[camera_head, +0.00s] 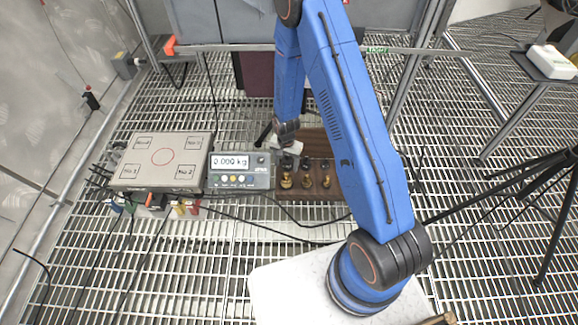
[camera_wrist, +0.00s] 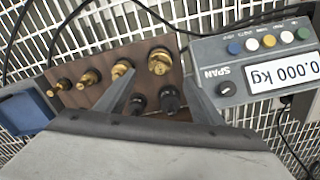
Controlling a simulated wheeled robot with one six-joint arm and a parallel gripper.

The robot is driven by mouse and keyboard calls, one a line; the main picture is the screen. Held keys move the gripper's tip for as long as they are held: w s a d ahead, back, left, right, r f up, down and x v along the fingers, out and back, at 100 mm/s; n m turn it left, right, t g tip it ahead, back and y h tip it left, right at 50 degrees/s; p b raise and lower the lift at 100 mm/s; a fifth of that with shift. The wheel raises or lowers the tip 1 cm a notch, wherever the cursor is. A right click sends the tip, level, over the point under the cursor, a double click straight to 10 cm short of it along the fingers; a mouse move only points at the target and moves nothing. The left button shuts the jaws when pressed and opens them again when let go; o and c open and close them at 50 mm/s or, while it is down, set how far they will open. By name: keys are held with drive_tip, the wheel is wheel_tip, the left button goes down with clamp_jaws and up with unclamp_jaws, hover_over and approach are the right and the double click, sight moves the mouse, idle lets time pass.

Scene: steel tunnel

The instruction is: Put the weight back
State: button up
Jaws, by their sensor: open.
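The wooden weight block (camera_head: 318,145) stands right of the scale display. Brass weights (camera_head: 306,182) stand along its front, with black weights (camera_head: 305,163) behind them. In the wrist view, several brass weights (camera_wrist: 159,62) stand in a row on the block (camera_wrist: 105,62), and two black weights (camera_wrist: 169,99) show near my fingers. My gripper (camera_head: 288,146) is over the block's left part, fingers pointing down. In the wrist view my gripper (camera_wrist: 163,76) is open, its fingers either side of the black weights; contact cannot be told. The scale plate (camera_head: 162,158) is empty; the display (camera_head: 230,162) reads 0.000 kg.
Cables (camera_head: 270,214) run over the grated floor in front of the scale and block. A black tripod (camera_head: 535,175) stands at the right. A metal rail (camera_head: 225,47) crosses behind. A blue object (camera_wrist: 24,108) sits beside the block in the wrist view.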

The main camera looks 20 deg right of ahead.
drive_tip(key=s+d+r+n+t, duration=0.1)
drive_tip(key=s+r, duration=0.2)
drive_tip(key=r, duration=0.9)
drive_tip(key=s+d+r+n+t, duration=0.1)
drive_tip(key=s+d+r+n, duration=0.1)
drive_tip(key=r, duration=1)
drive_tip(key=s+d+r+n, duration=0.1)
drive_tip(key=s+r, duration=0.2)
drive_tip(key=r, duration=0.9)
drive_tip(key=s+d+r+n+t, duration=0.1)
drive_tip(key=s+r+n, duration=0.1)
drive_tip(key=s+r, duration=0.6)
drive_tip(key=s+d+r+n+t, duration=0.1)
drive_tip(key=s+r, duration=0.7)
drive_tip(key=s, duration=0.9)
drive_tip(key=shift+s+d+n+t, duration=0.25)
drive_tip(key=shift+d+n+t, duration=0.15)
drive_tip(key=shift+d+n, duration=0.1)
drive_tip(key=shift+r, duration=0.1)
